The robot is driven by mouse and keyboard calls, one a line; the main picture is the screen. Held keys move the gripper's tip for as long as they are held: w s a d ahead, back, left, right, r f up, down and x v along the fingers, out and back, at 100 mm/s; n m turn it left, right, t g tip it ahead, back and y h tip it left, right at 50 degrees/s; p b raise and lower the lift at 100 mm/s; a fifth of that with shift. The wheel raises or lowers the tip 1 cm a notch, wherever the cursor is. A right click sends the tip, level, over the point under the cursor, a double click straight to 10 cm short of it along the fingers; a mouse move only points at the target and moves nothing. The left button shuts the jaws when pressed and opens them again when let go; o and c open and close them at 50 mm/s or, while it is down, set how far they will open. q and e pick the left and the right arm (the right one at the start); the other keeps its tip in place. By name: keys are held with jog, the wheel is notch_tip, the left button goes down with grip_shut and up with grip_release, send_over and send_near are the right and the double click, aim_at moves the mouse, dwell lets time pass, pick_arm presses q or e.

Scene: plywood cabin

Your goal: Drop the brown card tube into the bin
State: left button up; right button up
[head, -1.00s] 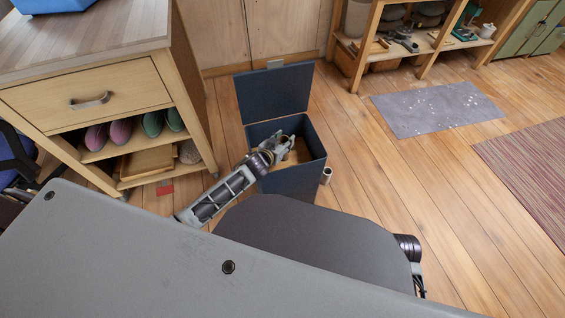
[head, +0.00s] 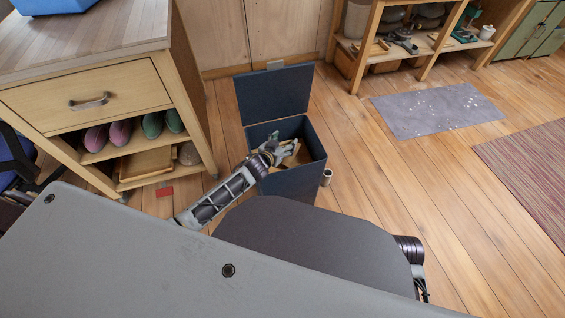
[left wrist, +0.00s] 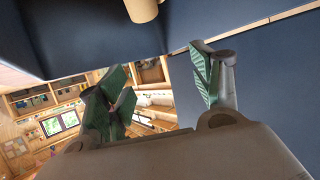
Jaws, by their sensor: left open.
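The dark blue bin (head: 292,183) stands on the floor with its lid (head: 275,92) raised. My left gripper (head: 287,150) is over the bin's opening, fingers spread. In the left wrist view its green-padded fingers (left wrist: 165,85) stand wide apart with nothing between them. A tan, rounded cylinder (left wrist: 143,10), which looks like the brown card tube, shows beyond the fingertips against a dark blue surface, partly cut off by the picture edge. In the head view I cannot make it out clearly within the bin. My right gripper is not in view.
A small pale cylinder (head: 326,177) stands on the floor just right of the bin. A wooden drawer unit (head: 105,95) with shoes on its shelf is to the left. A grey mat (head: 438,109) and open floor lie to the right.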

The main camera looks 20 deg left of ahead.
pick_arm(q)
jog(key=shift+s, duration=0.1)
jog(key=v, duration=1.1)
jog(key=shift+s+r, duration=0.25)
jog(key=shift+s, duration=0.05)
dwell(0.4)
jog(key=shift+a, duration=0.15)
dwell(0.8)
jog(key=s+d+f+g, duration=0.1)
jog(key=s+f+g, duration=0.1)
jog(key=s, duration=0.4)
jog(key=s+d+f+g, duration=0.1)
jog(key=s+f+g, duration=0.2)
jog(key=s+g, duration=0.2)
jog(key=s+f+g+y, duration=0.1)
jog(key=s+f+g, duration=0.1)
jog(key=s, duration=0.7)
jog(key=shift+s+d+f+g+p, duration=0.25)
jog(key=shift+d+g+p, duration=0.2)
jog(key=shift+g, duration=0.45)
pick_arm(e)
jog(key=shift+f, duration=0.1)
pick_arm(q)
jog(key=shift+w+a+f, duration=0.1)
jog(key=shift+f, duration=0.1)
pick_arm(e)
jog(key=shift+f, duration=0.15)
